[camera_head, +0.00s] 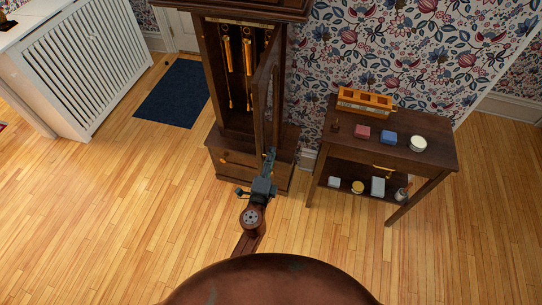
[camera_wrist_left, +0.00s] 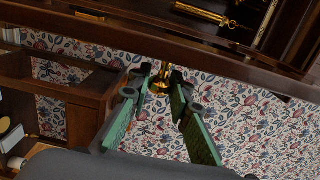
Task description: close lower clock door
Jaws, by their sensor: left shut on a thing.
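The tall dark wooden clock (camera_head: 228,142) stands in the middle of the head view. Its lower door (camera_head: 265,95) is open, swung outward on the right, and the case interior with brass weights (camera_head: 228,55) and a pendulum shows. My left gripper (camera_head: 269,154) is at the lower part of the door. In the left wrist view its green fingers (camera_wrist_left: 164,92) are closed around a brass knob (camera_wrist_left: 162,86) below a dark wooden edge. Brass parts (camera_wrist_left: 203,13) also show there. My right gripper is out of view.
A dark side table (camera_head: 432,149) with a wooden tray (camera_head: 365,101), coloured blocks and a lower shelf stands right of the clock. A blue mat (camera_head: 172,92) and a white radiator cover (camera_head: 85,65) are at left. The wooden floor in front is clear.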

